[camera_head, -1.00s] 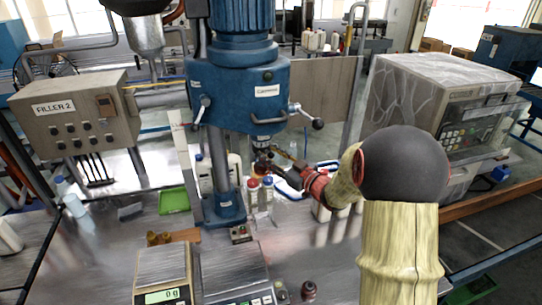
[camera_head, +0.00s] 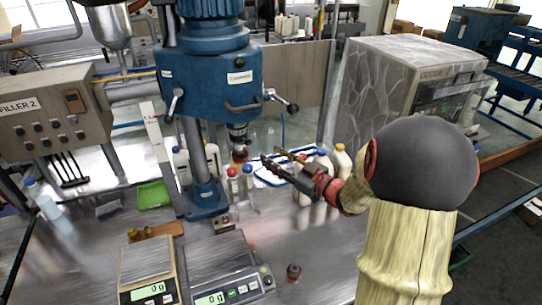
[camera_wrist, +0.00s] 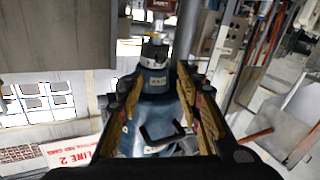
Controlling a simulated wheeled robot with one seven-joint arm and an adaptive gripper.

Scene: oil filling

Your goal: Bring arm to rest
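My arm (camera_head: 405,240) rises at the right of the head view, its forearm reaching left toward the blue capping machine (camera_head: 210,72). My gripper (camera_head: 272,164) is in the air just right of the machine's spindle (camera_head: 238,135), apart from it. In the wrist view my gripper (camera_wrist: 158,82) has its two fingers spread with nothing held between them. The blue machine (camera_wrist: 155,82) shows beyond that gap. A small dark reddish cap-like piece (camera_head: 240,153) is under the spindle.
Several bottles, two with red caps (camera_head: 232,172), stand by the machine's base. Two scales (camera_head: 148,265) (camera_head: 222,258) and a small dark jar (camera_head: 293,272) are on the metal bench. A green tray (camera_head: 154,195) lies left. A large grey boxy machine (camera_head: 385,85) stands behind my arm.

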